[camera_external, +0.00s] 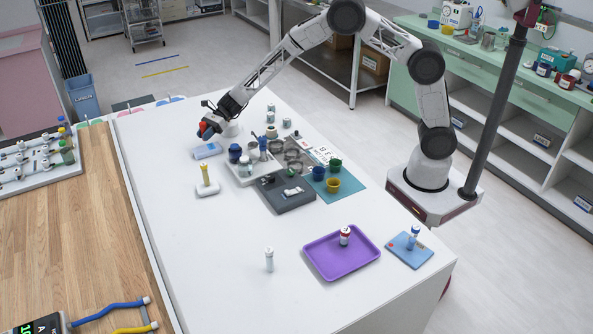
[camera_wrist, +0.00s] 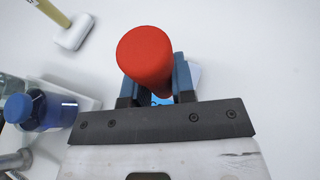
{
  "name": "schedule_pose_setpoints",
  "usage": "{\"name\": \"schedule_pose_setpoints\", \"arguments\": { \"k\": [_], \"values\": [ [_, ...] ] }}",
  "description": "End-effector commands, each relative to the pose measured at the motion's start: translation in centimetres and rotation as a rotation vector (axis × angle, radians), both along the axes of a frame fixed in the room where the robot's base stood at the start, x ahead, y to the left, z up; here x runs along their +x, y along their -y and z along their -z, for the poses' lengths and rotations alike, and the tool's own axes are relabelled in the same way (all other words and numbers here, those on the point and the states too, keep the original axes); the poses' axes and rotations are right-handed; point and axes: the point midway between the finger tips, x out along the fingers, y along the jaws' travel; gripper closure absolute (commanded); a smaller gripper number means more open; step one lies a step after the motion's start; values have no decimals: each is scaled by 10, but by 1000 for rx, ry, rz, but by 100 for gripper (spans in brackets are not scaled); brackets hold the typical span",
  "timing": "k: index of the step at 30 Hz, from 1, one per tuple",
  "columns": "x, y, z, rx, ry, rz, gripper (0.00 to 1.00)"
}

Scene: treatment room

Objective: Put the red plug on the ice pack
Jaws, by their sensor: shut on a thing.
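The red plug (camera_wrist: 146,56) is held between the fingers of my gripper (camera_wrist: 157,90) in the wrist view, its round end toward the camera. In the external view my gripper (camera_external: 208,127) is over the far left part of the white table, with a little of the red plug (camera_external: 202,126) showing. The light blue ice pack (camera_external: 207,151) lies flat on the table just below the gripper in the picture. In the wrist view the plug and fingers hide most of it; a pale edge (camera_wrist: 195,73) and a bit of blue show. I cannot tell the height of the gap.
A tray with blue-capped bottles (camera_external: 235,154) stands right of the ice pack. A white block with a yellow handle (camera_external: 206,182) is nearer the camera. A purple tray (camera_external: 322,262) and a blue mat (camera_external: 397,252) lie at the front right. The table's left side is mostly free.

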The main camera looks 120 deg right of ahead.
Motion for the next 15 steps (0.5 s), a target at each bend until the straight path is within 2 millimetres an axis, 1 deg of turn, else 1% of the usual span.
{"name": "schedule_pose_setpoints", "arguments": {
  "k": [4, 12, 15],
  "values": [
    [0, 0, 6, 1, -1, -1, 97],
    [0, 0, 33, 1, 0, 0, 97],
    [0, 0, 37, 0, 0, 0, 97]
  ]
}}
